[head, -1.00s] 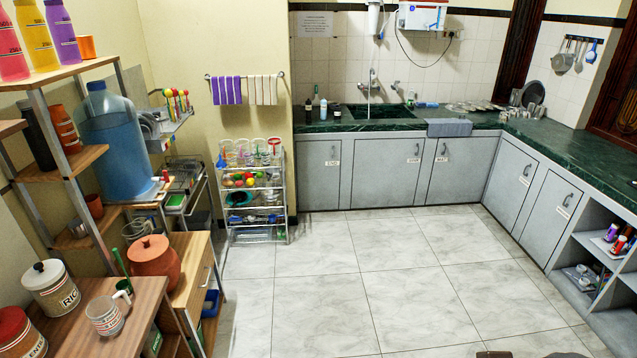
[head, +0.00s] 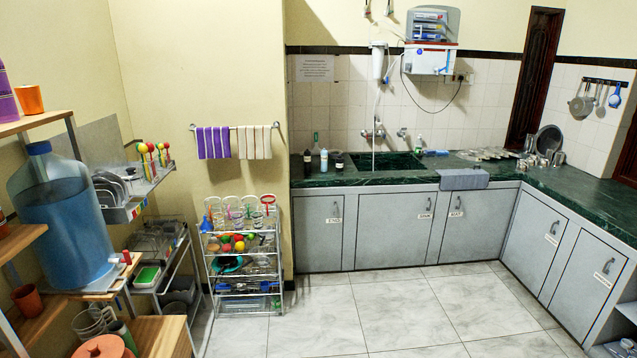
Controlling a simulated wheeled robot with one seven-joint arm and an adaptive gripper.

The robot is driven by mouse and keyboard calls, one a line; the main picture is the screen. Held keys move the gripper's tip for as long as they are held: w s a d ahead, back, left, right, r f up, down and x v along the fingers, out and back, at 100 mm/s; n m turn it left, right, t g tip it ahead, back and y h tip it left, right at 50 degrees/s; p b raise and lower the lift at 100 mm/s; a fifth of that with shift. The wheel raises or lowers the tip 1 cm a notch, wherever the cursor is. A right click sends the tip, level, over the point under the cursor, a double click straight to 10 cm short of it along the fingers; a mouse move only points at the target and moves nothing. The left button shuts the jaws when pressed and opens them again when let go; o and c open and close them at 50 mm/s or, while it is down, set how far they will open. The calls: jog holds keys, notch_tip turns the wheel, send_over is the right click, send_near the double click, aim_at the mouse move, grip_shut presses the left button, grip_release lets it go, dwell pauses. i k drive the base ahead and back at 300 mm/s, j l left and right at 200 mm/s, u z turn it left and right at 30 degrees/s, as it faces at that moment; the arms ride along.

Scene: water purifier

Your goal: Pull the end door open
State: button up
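The leftmost grey cabinet door (head: 316,240) under the green counter is shut. A small white label (head: 334,221) on its upper right seems to read END, though the print is tiny. A small handle (head: 334,208) sits just above the label. Two more grey doors (head: 392,238) stand to its right along the back wall, also shut, each with a handle and a label. My gripper is not in view.
A wire rack (head: 245,262) with glasses and colored balls stands just left of the door. Shelves with a large blue water jug (head: 62,215) line the left side. Tiled floor (head: 400,310) before the cabinets is clear. A green counter (head: 575,200) runs along the right.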

aim_at(318, 220)
jog(key=i, duration=2.1)
jog(key=i+l+u, duration=0.15)
jog(key=i+u, duration=0.25)
jog(key=i, duration=0.25)
jog(key=i+l+u, duration=0.4)
jog(key=i, duration=0.25)
jog(key=i+l+u, duration=0.4)
jog(key=i, duration=0.2)
